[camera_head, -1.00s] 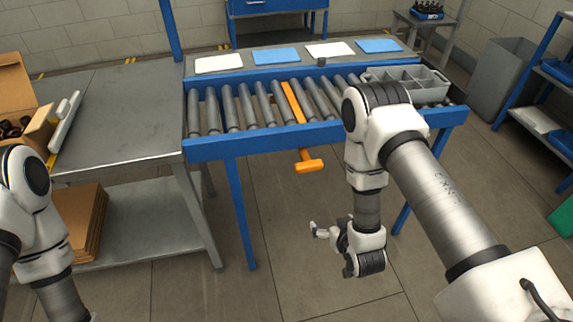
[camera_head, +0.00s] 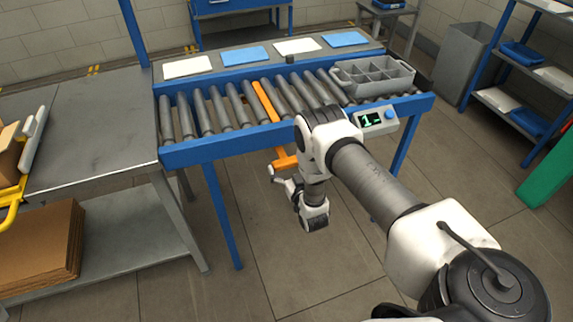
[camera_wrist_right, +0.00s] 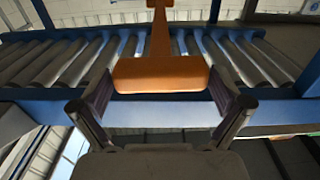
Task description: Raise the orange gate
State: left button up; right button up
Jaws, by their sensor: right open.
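The orange gate (camera_head: 266,104) lies low between the rollers of the conveyor. Its T-shaped handle (camera_head: 285,163) sticks out past the blue front rail. My right gripper (camera_head: 281,178) is right at the handle, below the front rail. In the right wrist view the handle (camera_wrist_right: 160,75) spans the space between the tips of the two open fingers (camera_wrist_right: 160,92). I cannot tell whether the fingers touch it. My left gripper is not in view.
The roller conveyor (camera_head: 190,152) has a blue frame. A grey divided crate (camera_head: 376,92) sits on its right part, above a small display box (camera_head: 376,120). White and blue sheets lie on the ledge behind. A grey table (camera_head: 95,130) stands at the left.

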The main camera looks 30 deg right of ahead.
jog(key=c, duration=1.3)
notch_tip(320, 180, up, 5)
jog(key=p, duration=0.3)
jog(key=shift+w+f, duration=0.15)
jog(key=shift+f, duration=0.05)
jog(key=o, duration=1.3)
jog(key=shift+r, duration=0.1)
jog(key=v, duration=0.7)
jog(key=shift+s, duration=0.35)
